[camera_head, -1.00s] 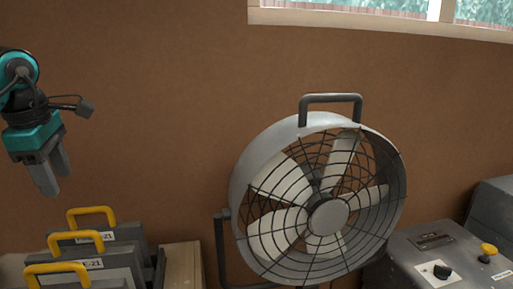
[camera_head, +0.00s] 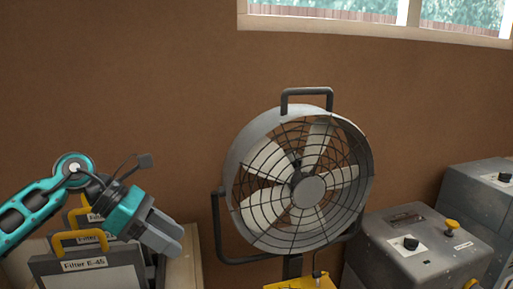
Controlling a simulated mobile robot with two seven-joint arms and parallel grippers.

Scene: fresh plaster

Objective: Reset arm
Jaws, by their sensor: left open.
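My left arm comes in from the left in the head view. Its gripper (camera_head: 167,238) is teal and dark with grey fingers that point down to the right. The fingers are open and I see nothing between them. The gripper hangs in front of the filters and to the left of the fan, apart from the fan. My right gripper is not in the view.
A grey drum fan (camera_head: 297,180) with a black grille stands in the middle. Filters with yellow handles, one labelled Filter E-45 (camera_head: 85,265), stand at lower left, partly hidden by my arm. Grey control boxes (camera_head: 425,245) stand at right. A brown wall (camera_head: 130,80) lies behind.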

